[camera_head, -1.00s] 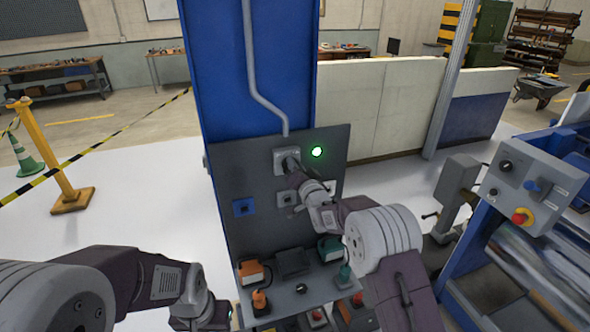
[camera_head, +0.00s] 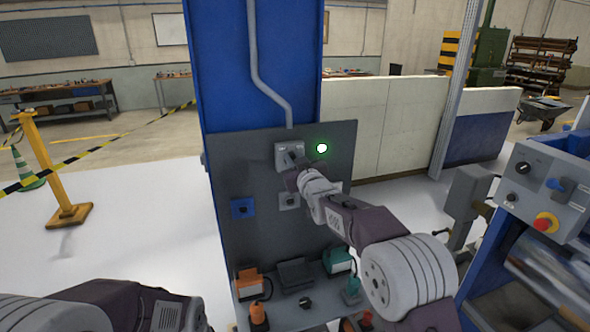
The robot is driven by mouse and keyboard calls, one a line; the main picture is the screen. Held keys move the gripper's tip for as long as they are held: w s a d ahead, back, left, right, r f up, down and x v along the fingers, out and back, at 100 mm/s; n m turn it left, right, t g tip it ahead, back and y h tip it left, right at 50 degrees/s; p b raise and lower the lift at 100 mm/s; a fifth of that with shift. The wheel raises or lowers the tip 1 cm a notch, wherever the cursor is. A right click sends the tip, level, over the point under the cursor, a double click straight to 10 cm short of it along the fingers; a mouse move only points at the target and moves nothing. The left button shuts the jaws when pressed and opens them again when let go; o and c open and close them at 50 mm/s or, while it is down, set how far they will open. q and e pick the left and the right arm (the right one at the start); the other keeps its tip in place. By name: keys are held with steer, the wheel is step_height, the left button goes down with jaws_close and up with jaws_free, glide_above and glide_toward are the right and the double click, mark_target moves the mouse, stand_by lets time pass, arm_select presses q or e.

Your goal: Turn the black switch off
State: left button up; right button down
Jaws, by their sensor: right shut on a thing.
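The black switch (camera_head: 291,156) sits on a light grey box (camera_head: 281,152) on the dark upright panel (camera_head: 232,170). My right gripper (camera_head: 293,165) is at the switch, shut on it; the jaws are small and the wrist partly hides them. A green lamp (camera_head: 321,148) glows to the right of the switch. My left arm shows at the bottom left; its gripper is out of view.
A blue socket (camera_head: 243,208) and a grey one (camera_head: 289,201) are lower on the panel. Orange (camera_head: 250,282) and green (camera_head: 338,261) devices stand below. A machine with a red button (camera_head: 545,222) stands at the right. A yellow barrier post (camera_head: 45,165) is at the left.

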steer(key=shift+s+a+f+n+b, duration=0.1)
steer(key=shift+a+f+n+b, duration=0.05)
steer(key=shift+n+b, duration=0.7)
steer(key=shift+w+a+f+n+b, duration=0.1)
steer(key=shift+n+b, duration=0.5)
steer(key=shift+n, duration=0.5)
steer(key=shift+s+a+f+n+b, duration=0.1)
steer(key=shift+a+f+n+b, duration=0.05)
steer(key=shift+n+b, duration=0.7)
steer(key=shift+n, duration=0.4)
steer(key=c, duration=1.4)
jaws_free()
steer(key=shift+o, duration=0.2)
steer(key=shift+s+r, duration=0.15)
